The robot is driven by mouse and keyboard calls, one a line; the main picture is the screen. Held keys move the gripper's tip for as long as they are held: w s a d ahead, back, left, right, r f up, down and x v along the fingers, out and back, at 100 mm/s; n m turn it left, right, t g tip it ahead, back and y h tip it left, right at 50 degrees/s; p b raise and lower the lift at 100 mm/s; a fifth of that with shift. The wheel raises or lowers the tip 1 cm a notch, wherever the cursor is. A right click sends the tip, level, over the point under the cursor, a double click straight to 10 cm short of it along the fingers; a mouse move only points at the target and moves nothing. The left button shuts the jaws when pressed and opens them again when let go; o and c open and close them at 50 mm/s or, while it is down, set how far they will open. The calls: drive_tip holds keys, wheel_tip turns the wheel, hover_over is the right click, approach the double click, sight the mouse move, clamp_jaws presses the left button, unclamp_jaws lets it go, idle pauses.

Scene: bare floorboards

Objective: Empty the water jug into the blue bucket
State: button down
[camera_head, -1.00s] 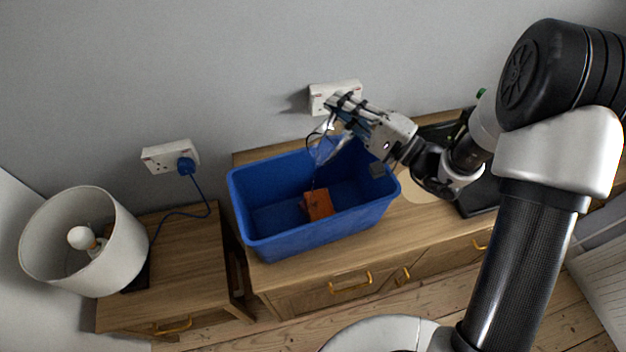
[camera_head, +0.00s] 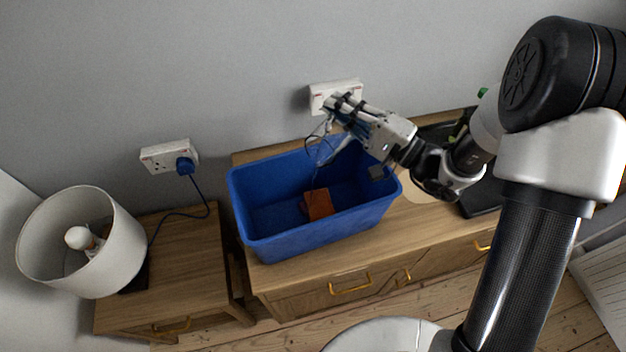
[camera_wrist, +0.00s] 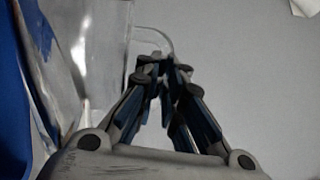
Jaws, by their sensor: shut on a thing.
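The clear water jug (camera_head: 323,149) hangs tilted over the blue bucket (camera_head: 282,239), its outline faint against the wall and bucket. In the wrist view the jug (camera_wrist: 98,45) is close up at the left, with its handle at the fingertips. My gripper (camera_head: 340,104) is shut on the jug's handle, above the bucket's back rim; its fingers (camera_wrist: 163,68) also show in the wrist view. A thin line runs from the jug down into the bucket; I cannot tell if it is water. The jug's water level is unclear.
An orange block-like object (camera_head: 318,204) lies inside the bucket. The bucket stands on a wooden cabinet (camera_head: 425,232). A wall socket (camera_head: 322,92) is close behind my gripper. A white lamp (camera_head: 82,243) stands on a side table (camera_head: 190,262) at left, near a plugged-in blue cord (camera_head: 202,214).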

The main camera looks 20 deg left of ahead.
drive_tip(key=shift+s+a+f+n+g+b, duration=0.1)
drive_tip(key=shift+s+a+n+g+b, duration=0.15)
drive_tip(key=shift+s+n+b, duration=0.85)
drive_tip(key=shift+s+a+r+n+g+y+b, duration=0.15)
drive_tip(key=shift+s+r+n+b, duration=0.25)
drive_tip(key=shift+b, duration=0.45)
drive_tip(key=shift+s+a+r+n+g+y+b, duration=0.15)
drive_tip(key=shift+s+n+b, duration=0.1)
drive_tip(key=shift+n+b, duration=0.45)
